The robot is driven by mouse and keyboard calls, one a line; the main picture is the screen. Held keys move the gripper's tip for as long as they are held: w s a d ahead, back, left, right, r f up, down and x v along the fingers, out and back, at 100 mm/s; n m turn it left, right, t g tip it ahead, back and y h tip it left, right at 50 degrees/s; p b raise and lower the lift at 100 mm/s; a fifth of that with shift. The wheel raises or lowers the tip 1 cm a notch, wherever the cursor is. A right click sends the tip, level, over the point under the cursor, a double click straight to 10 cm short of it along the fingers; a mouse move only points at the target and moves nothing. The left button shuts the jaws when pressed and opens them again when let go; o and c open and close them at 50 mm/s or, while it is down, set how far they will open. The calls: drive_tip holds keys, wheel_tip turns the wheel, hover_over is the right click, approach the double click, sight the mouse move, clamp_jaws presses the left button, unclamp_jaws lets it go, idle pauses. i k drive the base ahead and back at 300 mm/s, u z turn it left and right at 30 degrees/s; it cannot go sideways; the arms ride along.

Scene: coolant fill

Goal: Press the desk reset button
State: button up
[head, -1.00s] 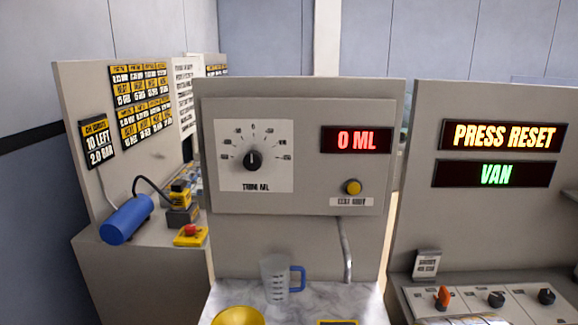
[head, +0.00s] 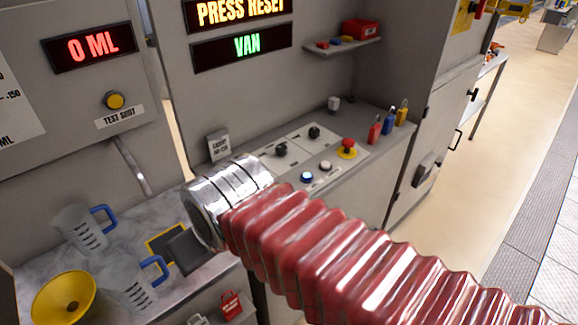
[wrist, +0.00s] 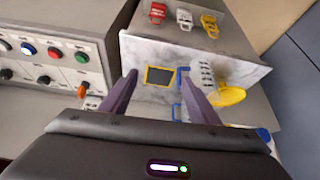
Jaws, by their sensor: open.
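The desk (head: 375,150) carries a row of push buttons. A blue button (head: 307,177) and a white button (head: 326,165) show in the head view. The wrist view shows the row as white, blue (wrist: 28,50), red (wrist: 54,53) and green (wrist: 82,57). Their labels are too small to read, so I cannot tell which is reset. A sign above the desk (head: 240,10) reads PRESS RESET. My gripper (wrist: 158,77) is open and empty above the marble counter, to the side of the buttons. In the head view my arm hides part of the desk panel.
The marble counter (head: 40,252) holds measuring jugs (head: 82,230), a yellow funnel (head: 62,298) and a yellow-edged dark pad (wrist: 158,76). Black knobs (head: 281,149) and an orange knob (wrist: 84,90) adjoin the buttons.

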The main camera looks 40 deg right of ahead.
sight(306, 176)
drive_tip(key=z, duration=0.55)
drive_tip(key=k, duration=1.2)
drive_tip(key=z, duration=0.6)
drive_tip(key=i, duration=1)
drive_tip(key=u, duration=0.05)
